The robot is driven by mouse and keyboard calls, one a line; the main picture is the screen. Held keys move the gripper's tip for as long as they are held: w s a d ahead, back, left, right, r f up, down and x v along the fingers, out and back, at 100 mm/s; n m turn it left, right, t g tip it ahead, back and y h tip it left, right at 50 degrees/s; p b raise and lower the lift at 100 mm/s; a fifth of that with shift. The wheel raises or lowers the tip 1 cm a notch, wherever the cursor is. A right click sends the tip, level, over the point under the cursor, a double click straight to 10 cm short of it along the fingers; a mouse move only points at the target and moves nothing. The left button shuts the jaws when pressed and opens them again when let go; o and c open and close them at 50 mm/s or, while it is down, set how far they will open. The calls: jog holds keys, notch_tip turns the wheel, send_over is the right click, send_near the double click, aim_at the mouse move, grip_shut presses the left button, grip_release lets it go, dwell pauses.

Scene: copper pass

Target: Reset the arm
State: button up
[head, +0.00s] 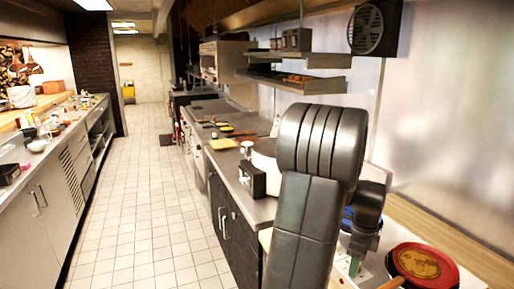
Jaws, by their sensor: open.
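My arm stands large and dark in the right half of the head view, bent over at the top. Its far end points down behind the upper link. My gripper (356,264) is at that lower end, small and partly hidden, above the pale counter on the right. It is open, and I see nothing held in it. A red round pan (422,265) with a brown, flat round content lies to the right of my gripper, apart from it.
A steel counter (232,160) with a dark box and white pot (265,163) runs along the left of my arm. Shelves (300,84) hang above. A blue item (347,214) sits close behind my arm. The tiled aisle (150,215) is clear.

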jog(key=n, duration=0.9)
jog(key=shift+n, duration=0.4)
jog(key=n, duration=0.4)
jog(key=shift+n, duration=0.4)
jog(key=n, duration=0.4)
jog(key=shift+n, duration=0.4)
